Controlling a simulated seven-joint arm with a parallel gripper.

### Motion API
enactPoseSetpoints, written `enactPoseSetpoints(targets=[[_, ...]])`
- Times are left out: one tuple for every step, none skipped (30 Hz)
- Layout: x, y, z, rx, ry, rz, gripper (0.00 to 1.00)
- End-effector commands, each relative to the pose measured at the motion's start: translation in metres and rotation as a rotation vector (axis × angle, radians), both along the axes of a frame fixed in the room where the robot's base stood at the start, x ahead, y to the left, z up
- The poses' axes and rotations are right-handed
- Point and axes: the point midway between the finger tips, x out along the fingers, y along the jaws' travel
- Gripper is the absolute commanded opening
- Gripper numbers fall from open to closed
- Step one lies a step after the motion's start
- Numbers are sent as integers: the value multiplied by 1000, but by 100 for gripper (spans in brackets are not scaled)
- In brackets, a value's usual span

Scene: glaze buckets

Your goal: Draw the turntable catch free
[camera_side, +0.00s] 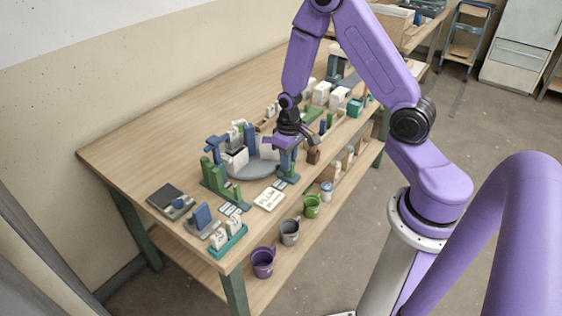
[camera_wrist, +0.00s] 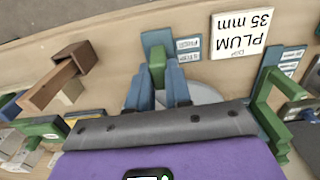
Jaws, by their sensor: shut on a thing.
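The turntable is a grey disc (camera_side: 252,170) on the bench; part of its rim shows in the wrist view (camera_wrist: 205,94). The catch appears to be the green block (camera_wrist: 157,70) in a blue stand (camera_wrist: 156,39) at the turntable's front right edge. The stand also shows below my gripper in the side view (camera_side: 286,168). My gripper (camera_side: 285,146) is low over this stand, shut on the green catch. In the wrist view my gripper (camera_wrist: 158,88) points at it, and its dark bar and purple body hide the lower part of the scene.
A card reading PLUM Dip 35 mm (camera_side: 269,199) lies at the bench's front edge. A green bracket (camera_side: 217,178) stands left of the turntable. A brown wooden piece (camera_wrist: 62,74) is close by. Purple (camera_side: 263,262), grey (camera_side: 289,231) and green (camera_side: 311,205) buckets are below the front edge.

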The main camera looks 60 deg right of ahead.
Motion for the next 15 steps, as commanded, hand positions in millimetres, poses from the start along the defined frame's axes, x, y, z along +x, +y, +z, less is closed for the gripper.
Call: enactPoseSetpoints(targets=[[0, 0, 0, 0, 0, 0, 0], [0, 0, 0, 0, 0, 0, 0], [0, 0, 0, 0, 0, 0, 0], [0, 0, 0, 0, 0, 0, 0], [0, 0, 0, 0, 0, 0, 22], [0, 0, 0, 0, 0, 0, 35], [0, 0, 0, 0, 0, 0, 40], [0, 0, 0, 0, 0, 0, 40], [0, 0, 0, 0, 0, 0, 40], [0, 0, 0, 0, 0, 0, 40], [0, 0, 0, 0, 0, 0, 40], [0, 0, 0, 0, 0, 0, 40], [0, 0, 0, 0, 0, 0, 40], [0, 0, 0, 0, 0, 0, 40], [0, 0, 1, 0, 0, 0, 40]])
